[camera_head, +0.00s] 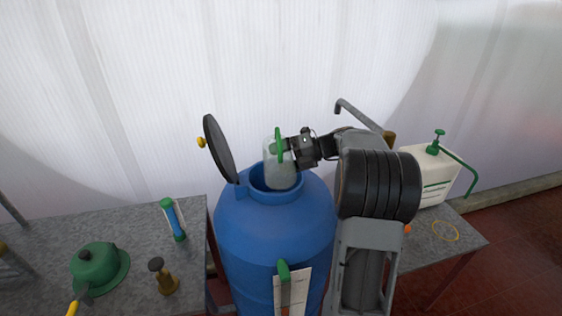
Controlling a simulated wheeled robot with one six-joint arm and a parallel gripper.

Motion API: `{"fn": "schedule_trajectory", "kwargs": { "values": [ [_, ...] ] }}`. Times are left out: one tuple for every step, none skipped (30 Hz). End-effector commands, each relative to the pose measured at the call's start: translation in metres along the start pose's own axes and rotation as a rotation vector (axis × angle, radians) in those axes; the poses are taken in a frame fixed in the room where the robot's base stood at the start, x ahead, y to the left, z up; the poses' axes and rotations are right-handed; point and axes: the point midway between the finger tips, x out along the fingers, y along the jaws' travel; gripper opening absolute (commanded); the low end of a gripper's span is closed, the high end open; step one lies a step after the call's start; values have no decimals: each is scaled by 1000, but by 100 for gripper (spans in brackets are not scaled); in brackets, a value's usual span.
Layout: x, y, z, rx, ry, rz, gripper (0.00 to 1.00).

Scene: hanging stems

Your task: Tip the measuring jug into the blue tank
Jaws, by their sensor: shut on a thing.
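The blue tank (275,239) stands in the middle of the head view. Its round black lid (219,149) is swung up and open on the left of the neck. The measuring jug (277,173), whitish and translucent with a green handle (279,146), is at the tank's opening, its lower part overlapping the neck in the picture. It looks roughly upright. My gripper (289,149) comes from the right and is shut on the jug at its handle. The fingertips are partly hidden by the handle, and the jug's contents cannot be made out.
A left table holds a green domed object (97,266), a blue-green tube (173,220) and a brass-coloured piece (162,277). On the right table (430,255) stand a white sprayer (430,172) and a yellow ring (445,231). A pale translucent wall is behind.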

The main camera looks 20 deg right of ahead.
Motion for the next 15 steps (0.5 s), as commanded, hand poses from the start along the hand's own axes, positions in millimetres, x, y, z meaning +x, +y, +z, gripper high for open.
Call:
{"fn": "schedule_trajectory", "kwargs": {
  "values": [
    [0, 1, -2, -24, -9, -1, 57],
    [-1, 1, -2, -34, -12, -1, 57],
    [-1, 2, -2, -45, -15, -1, 57],
    [-1, 3, -2, -50, -17, -1, 57],
    [-1, 3, -2, -52, -17, -1, 57],
    [-1, 3, -2, -53, -17, -1, 57],
    [-1, 3, -2, -53, -17, -1, 57],
    [-1, 3, -2, -52, -17, -1, 57],
    [-1, 3, -2, -52, -17, -1, 57],
    [-1, 3, -2, -52, -17, -1, 57],
    [-1, 3, -2, -52, -17, -1, 57],
    [-1, 4, -2, -60, -19, -1, 57],
    [-1, 4, -3, -74, -24, -1, 57],
    [-2, 5, -3, -98, -32, 0, 57],
    [-2, 8, -4, -140, -46, 0, 57]
  ]
}}
